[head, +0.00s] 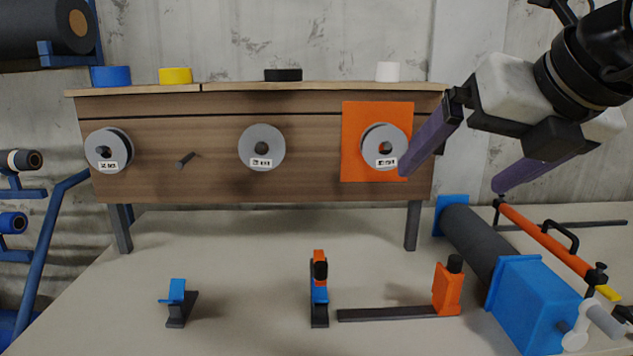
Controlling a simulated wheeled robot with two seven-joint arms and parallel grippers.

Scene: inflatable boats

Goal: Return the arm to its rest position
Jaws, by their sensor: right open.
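My right arm comes in from the upper right of the head view. Its gripper (451,179) has a white body and two purple fingers spread wide apart, with nothing between them. The left finger's tip overlaps the right edge of a grey disc (377,138) on an orange square panel (350,171) in the picture; I cannot tell whether they touch. My left gripper is not in view.
A wooden rack (215,187) carries two more grey discs (252,148) (99,147), a bare peg (187,160) and several tape rolls on top. A dark roll (470,235) with blue ends and an orange bar (545,240) lie at right. Small clamps (319,290) stand in front; bench between is clear.

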